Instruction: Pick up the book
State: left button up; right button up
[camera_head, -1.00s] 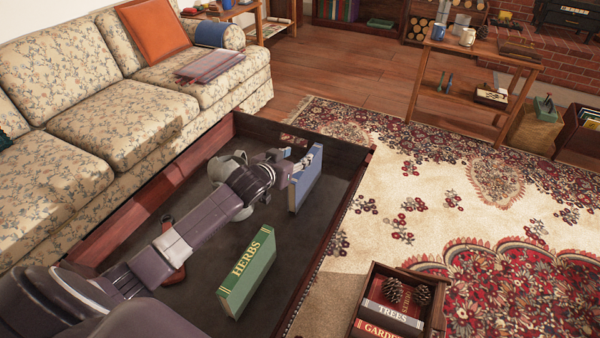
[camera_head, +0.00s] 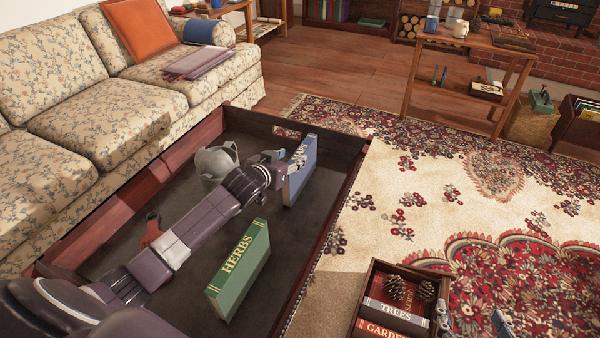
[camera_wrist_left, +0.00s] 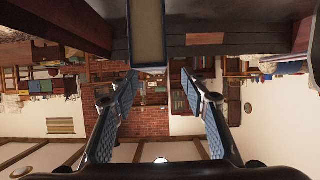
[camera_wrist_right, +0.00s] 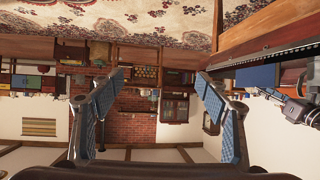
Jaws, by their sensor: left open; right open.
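A blue book (camera_head: 303,170) stands upright near the far right corner of a low, dark-floored wooden tray (camera_head: 320,240). My left gripper (camera_head: 284,164) is open at the book's left side. In the left wrist view the book (camera_wrist_left: 148,35) is end-on, just beyond and between the spread fingertips (camera_wrist_left: 160,84); contact cannot be told. A green book (camera_head: 240,270), marked HERBS, stands nearer the front. My right gripper (camera_head: 472,322) is open and empty at the lower right, outside the tray. The right wrist view also shows the blue book (camera_wrist_right: 257,76).
A grey can-like vessel (camera_head: 214,164) and a red-handled tool (camera_head: 152,228) are in the tray beside my left arm. A small crate (camera_head: 360,300) with books and pine cones stands right of the tray. A floral sofa (camera_head: 100,125) borders the left. The patterned rug (camera_head: 400,190) has free room.

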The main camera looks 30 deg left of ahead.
aim_at(296, 156)
pick_arm(q)
jog(key=shift+x, duration=0.75)
jog(key=shift+w+d+f+b, duration=0.25)
jog(key=shift+w+f+b, duration=0.35)
jog(key=shift+w+b, duration=0.3)
jog(key=shift+b+x, duration=0.5)
jog(key=shift+x, duration=0.7)
jog(key=shift+w, duration=0.2)
pick_arm(e)
jog(key=w+a+r+t+y, duration=0.1)
jog(key=r+t, duration=0.3)
jog(key=r, duration=0.3)
jog(key=w+a+r+t+y, duration=0.1)
jog(key=w+r+t, duration=0.1)
jog(key=r, duration=0.6)
jog(key=shift+a+r+t+y, duration=0.2)
jog(key=shift+a+t+y, duration=0.15)
jog(key=shift+t, duration=0.55)
pick_arm(q)
jog(key=shift+c, duration=0.3)
grip_shut()
jog(key=shift+r, duration=0.15)
